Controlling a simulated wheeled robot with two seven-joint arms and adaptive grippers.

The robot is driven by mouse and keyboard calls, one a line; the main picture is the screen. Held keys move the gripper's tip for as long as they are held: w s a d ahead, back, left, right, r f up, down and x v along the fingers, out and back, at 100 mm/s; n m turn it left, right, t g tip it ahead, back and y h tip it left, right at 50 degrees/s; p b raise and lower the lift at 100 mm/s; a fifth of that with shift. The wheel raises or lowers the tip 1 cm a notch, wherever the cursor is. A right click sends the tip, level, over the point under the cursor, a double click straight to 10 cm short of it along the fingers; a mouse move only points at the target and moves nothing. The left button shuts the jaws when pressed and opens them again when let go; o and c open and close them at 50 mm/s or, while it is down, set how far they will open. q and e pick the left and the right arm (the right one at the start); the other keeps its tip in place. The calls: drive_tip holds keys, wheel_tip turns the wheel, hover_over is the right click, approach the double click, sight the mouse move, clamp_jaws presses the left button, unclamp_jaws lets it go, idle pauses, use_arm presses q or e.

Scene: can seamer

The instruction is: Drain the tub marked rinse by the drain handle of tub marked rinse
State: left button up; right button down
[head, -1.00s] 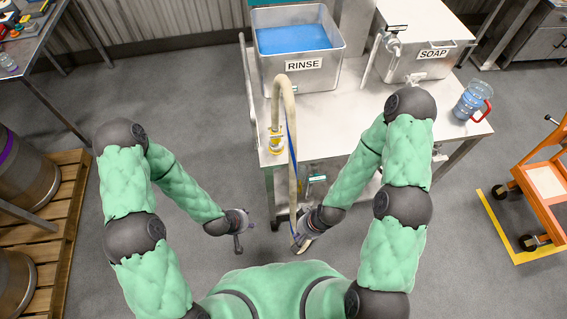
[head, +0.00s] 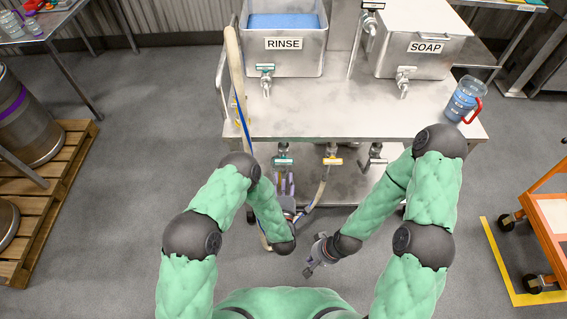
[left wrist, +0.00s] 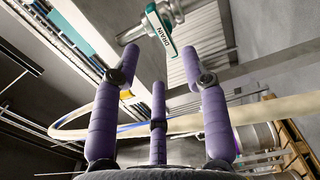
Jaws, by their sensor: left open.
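The tub marked RINSE (head: 284,60) stands on the steel table's back left and holds blue liquid. Below the tabletop, a teal drain handle (head: 283,161) sits roughly under this tub. In the left wrist view a teal handle marked DRAIN (left wrist: 159,31) on a metal valve is beyond the fingertips, with a gap between. My left gripper (head: 285,183) is just below the handle in the head view, its purple fingers spread and empty. It also shows in the left wrist view (left wrist: 160,85). My right gripper (head: 312,266) is lower, in front of the table; its finger opening is unclear.
A tap with a green handle (head: 265,70) is on the tub's front. A yellow-handled valve (head: 332,161) is right of the drain handle. A pale hose (head: 237,80) passes by the table's left. The SOAP tub (head: 428,62) and a jug (head: 465,98) stand at right.

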sight(284, 163)
use_arm(q)
drive_tip(key=w+b, duration=0.2)
drive_tip(key=w, duration=0.6)
drive_tip(key=shift+w+f, duration=0.1)
drive_tip(key=shift+f, duration=0.05)
drive_tip(key=shift+w+b, duration=0.35)
drive_tip(key=shift+w, duration=0.15)
clamp_jaws()
